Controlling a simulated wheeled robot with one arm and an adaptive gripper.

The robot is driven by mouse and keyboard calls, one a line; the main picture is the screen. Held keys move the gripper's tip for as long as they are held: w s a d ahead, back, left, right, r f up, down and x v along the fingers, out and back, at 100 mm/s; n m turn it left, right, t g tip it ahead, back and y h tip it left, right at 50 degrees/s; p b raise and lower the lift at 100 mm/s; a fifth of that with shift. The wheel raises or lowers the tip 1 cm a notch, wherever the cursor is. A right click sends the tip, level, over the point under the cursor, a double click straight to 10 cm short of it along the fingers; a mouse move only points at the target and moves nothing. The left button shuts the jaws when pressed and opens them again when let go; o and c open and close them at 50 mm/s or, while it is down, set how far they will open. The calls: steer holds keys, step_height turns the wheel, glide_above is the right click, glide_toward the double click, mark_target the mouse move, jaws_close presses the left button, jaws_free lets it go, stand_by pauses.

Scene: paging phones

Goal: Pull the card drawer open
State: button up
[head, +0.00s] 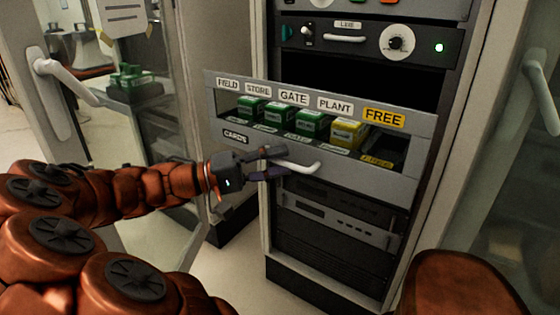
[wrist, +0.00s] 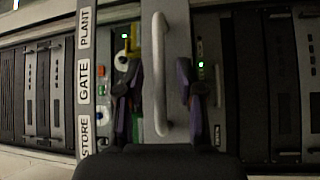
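The card drawer (head: 236,149) is a grey unit labelled CARDS at the front of the rack. Its white bar handle (head: 306,167) sits low on its front; I cannot tell how far the drawer stands out. Green blocks and one yellow block show in its slots, under the labels FIELD, STORE, GATE, PLANT and FREE. My gripper (head: 276,162) is at the left part of the handle. In the wrist view the handle (wrist: 159,75) runs upright between my gripper's (wrist: 157,80) two separated dark fingers, with visible gaps on both sides.
A black panel (head: 370,42) with a knob and a green light is above the drawer. Grey rack units (head: 335,215) are below. A glass door with a white handle (head: 62,80) stands at left, and another door handle (head: 541,97) is at right.

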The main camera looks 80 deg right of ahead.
steer(key=v, duration=1.1)
steer(key=shift+w+a, duration=0.1)
steer(key=shift+w, duration=0.05)
steer(key=a+r+n+t+y+p, duration=0.2)
steer(key=a+n+t+p, duration=0.3)
steer(key=a+p, duration=0.3)
steer(key=a+r+n+t+y+p, duration=0.3)
steer(key=a+n+t+p, duration=0.2)
steer(key=a+p, duration=0.4)
steer(key=a+r+n+t+y+p, duration=0.2)
steer(key=a+n+t+p, duration=0.3)
steer(key=a+p, duration=0.4)
steer(key=w+a+t, duration=0.1)
steer(key=a, duration=0.4)
steer(key=shift+r+y, duration=0.3)
steer(key=shift+s, duration=0.15)
